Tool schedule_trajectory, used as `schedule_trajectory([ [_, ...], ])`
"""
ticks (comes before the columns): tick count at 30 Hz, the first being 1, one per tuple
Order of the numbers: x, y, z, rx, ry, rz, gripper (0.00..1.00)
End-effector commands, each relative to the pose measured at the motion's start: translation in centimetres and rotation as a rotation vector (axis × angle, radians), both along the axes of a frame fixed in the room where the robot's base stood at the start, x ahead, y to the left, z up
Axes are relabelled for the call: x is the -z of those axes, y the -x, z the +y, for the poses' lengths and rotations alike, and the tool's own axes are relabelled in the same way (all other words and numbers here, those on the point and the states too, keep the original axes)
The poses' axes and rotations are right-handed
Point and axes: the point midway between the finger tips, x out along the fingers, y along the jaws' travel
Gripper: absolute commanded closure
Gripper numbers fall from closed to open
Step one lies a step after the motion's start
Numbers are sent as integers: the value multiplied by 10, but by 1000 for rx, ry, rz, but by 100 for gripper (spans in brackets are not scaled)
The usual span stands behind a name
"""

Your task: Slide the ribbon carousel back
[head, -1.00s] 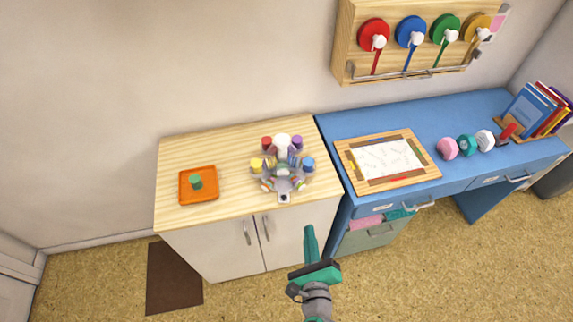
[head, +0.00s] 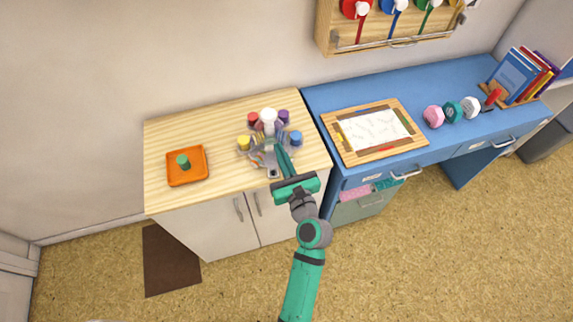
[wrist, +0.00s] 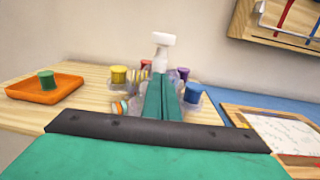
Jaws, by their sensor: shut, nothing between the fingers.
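The ribbon carousel (head: 256,153) stands on the wooden top near its right front part. It is a grey-clear rack with red, yellow, purple and blue spools around a white-topped middle post (head: 268,115). In the wrist view the white post (wrist: 161,50) rises behind the fingers, with the yellow spool (wrist: 118,75) to the left and the blue spool (wrist: 193,92) to the right. My gripper (head: 280,150) is shut and empty, its green fingers reaching over the carousel's front. The fingers hide part of the carousel; I cannot tell whether they touch it.
An orange tray (head: 187,179) with a green spool (head: 183,161) sits at the left of the wooden top (head: 220,185). The top behind the carousel is clear up to the wall. A blue desk (head: 330,95) with a framed board (head: 345,150) adjoins on the right.

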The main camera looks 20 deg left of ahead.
Motion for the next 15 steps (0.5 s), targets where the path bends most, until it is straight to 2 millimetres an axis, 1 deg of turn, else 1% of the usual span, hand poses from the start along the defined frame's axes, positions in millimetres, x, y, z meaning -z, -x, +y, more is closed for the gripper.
schedule_trajectory([
  [1, -1, -8, 7, -3, 1, -2, 100],
  [6, -1, -28, 21, -1, 0, -1, 100],
  [10, 0, -37, 27, 2, 2, -1, 100],
  [15, 0, -42, 29, 4, 0, 0, 100],
])
